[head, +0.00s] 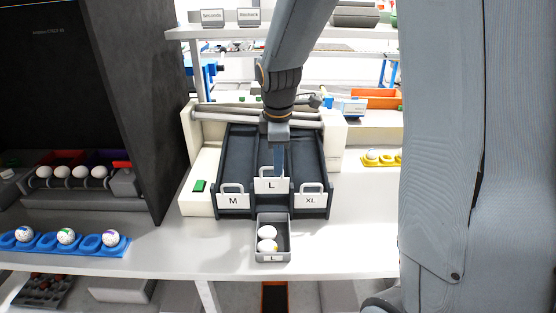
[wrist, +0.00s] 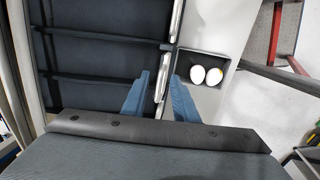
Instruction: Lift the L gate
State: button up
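The L gate (head: 271,185) is a white plate with a black L and a handle loop on top. It stands at the front of the middle lane of the dark sorting rack (head: 322,172), higher than the M gate (head: 233,200) and the XL gate (head: 311,200). The L box (head: 273,257) below holds two white eggs (head: 267,240).
Blue egg trays (head: 80,239) with several eggs lie at the left front of the bench. A dark upright panel stands left of the rack. A yellow tray (head: 394,161) with eggs is at the right. The bench right of the L box is clear.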

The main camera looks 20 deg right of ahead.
jog(key=shift+r, duration=0.1)
notch_tip(320, 180, up, 8)
jog(key=s+b, duration=0.1)
jog(key=b, duration=0.1)
jog(key=shift+s+a+f, duration=0.2)
jog(key=shift+a+f, duration=0.05)
dwell(0.3)
jog(key=s+a+f+m+b, duration=0.1)
jog(key=s+f+m+b, duration=0.2)
jog(key=s+f+m, duration=1.1)
notch_tip(320, 180, down, 3)
jog(key=shift+s+r+g+y, duration=0.15)
jog(key=shift+s+g+y, duration=0.15)
jog(key=shift+s, duration=0.1)
